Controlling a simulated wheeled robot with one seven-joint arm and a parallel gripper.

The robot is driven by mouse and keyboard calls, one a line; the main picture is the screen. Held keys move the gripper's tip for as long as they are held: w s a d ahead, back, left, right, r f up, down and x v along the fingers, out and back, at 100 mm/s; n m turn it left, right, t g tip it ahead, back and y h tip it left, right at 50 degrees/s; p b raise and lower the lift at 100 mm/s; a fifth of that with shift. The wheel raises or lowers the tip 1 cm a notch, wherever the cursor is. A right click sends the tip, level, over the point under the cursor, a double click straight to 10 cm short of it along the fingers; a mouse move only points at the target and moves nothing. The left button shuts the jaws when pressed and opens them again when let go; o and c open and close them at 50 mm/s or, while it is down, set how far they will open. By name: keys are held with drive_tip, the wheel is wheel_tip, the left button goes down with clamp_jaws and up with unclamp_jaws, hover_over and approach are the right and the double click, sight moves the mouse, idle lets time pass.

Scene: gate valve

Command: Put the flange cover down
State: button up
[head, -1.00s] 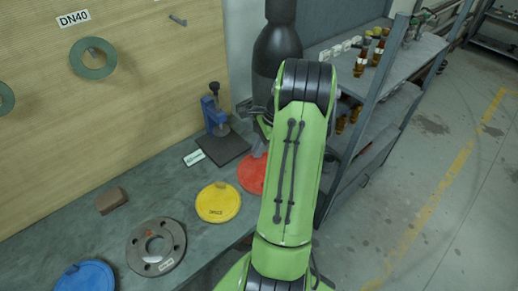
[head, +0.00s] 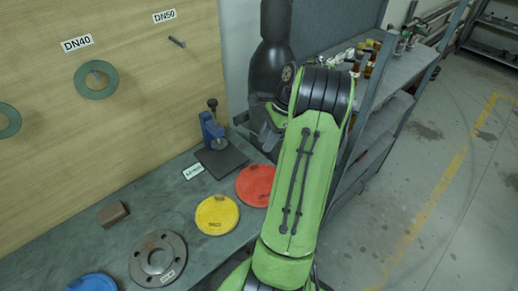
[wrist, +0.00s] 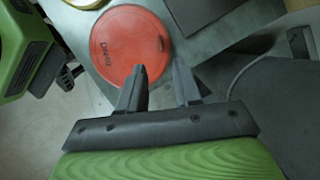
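The red flange cover (head: 256,184) lies flat on the grey bench top, close to its front edge; my arm hides little of it. It also shows in the wrist view (wrist: 128,42), a round disc with dark lettering and a small raised tab. My gripper (wrist: 160,70) is open, with a gap between its two fingers and nothing in it. The fingers appear over the near edge of the red cover in the wrist view and look clear of it. In the head view my gripper is above the bench, partly hidden behind my arm.
A yellow cover (head: 217,216), a blue cover (head: 93,284), a metal flange ring (head: 150,270) and a brown block (head: 113,213) lie on the bench. A blue clamp tool (head: 212,130) stands behind on a dark plate (head: 222,162). A shelf rack (head: 385,110) stands right.

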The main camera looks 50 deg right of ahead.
drive_tip(key=w+a+r+n+h, duration=0.1)
drive_tip(key=w+a+r+n, duration=0.2)
drive_tip(key=a+r+n, duration=0.6)
drive_tip(key=w+a+r+n+h, duration=0.2)
drive_tip(key=a+r+n, duration=0.15)
drive_tip(key=a, duration=0.85)
drive_tip(key=s+a+r+n+t, duration=0.1)
drive_tip(key=s+a+n+t, duration=0.2)
drive_tip(key=s+a+n, duration=0.9)
drive_tip(key=shift+s+a+h+p, duration=0.3)
drive_tip(key=shift+s+a, duration=0.1)
drive_tip(key=shift+s, duration=0.1)
